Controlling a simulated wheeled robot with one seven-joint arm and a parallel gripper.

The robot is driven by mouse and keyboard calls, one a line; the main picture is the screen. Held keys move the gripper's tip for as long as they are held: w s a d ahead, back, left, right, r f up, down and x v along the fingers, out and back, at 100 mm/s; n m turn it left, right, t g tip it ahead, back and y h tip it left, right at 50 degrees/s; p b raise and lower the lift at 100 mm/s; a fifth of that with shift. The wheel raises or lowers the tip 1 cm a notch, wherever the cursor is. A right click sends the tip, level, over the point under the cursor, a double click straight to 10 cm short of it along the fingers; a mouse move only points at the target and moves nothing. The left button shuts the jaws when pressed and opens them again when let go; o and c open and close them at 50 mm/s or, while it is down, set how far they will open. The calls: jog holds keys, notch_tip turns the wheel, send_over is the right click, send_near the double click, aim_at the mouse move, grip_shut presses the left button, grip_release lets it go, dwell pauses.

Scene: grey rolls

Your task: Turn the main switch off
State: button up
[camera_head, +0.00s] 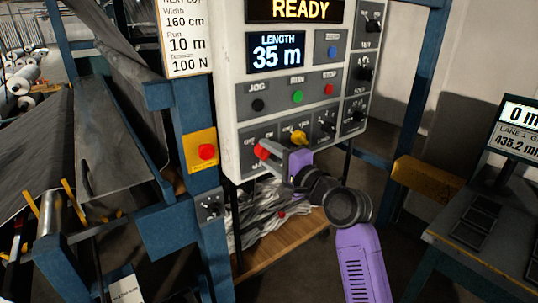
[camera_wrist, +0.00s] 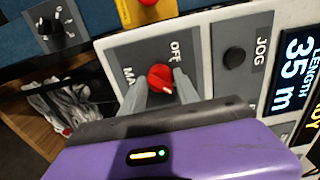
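The main switch is a red rotary knob (camera_wrist: 160,78) on a grey plate at the lower left corner of the control panel. In the wrist view the word OFF and the letters MA show on its plate; the rest of the lettering is hidden by my gripper. A pale mark on the knob points to the lower right in that view, away from OFF. The knob also shows in the head view (camera_head: 262,150). My gripper (camera_wrist: 160,88) has one grey finger on each side of the knob, and they look closed on it. In the head view my gripper (camera_head: 276,154) reaches the panel's lower edge.
A yellow rotary knob (camera_head: 299,137) sits just right of the main switch, with black knobs beyond it. A red button on a yellow plate (camera_head: 206,152) is to the left on a blue post. The panel display (camera_head: 277,54) reads LENGTH 35 m.

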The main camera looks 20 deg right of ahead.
grip_shut()
jog(key=shift+f+n, duration=0.1)
jog(key=shift+n, duration=0.2)
jog(key=n+b, duration=1)
jog(key=n, duration=0.7)
jog(key=shift+b, duration=0.3)
jog(key=shift+n, duration=0.3)
jog(key=o, duration=0.6)
grip_release()
jog(key=shift+c, duration=0.2)
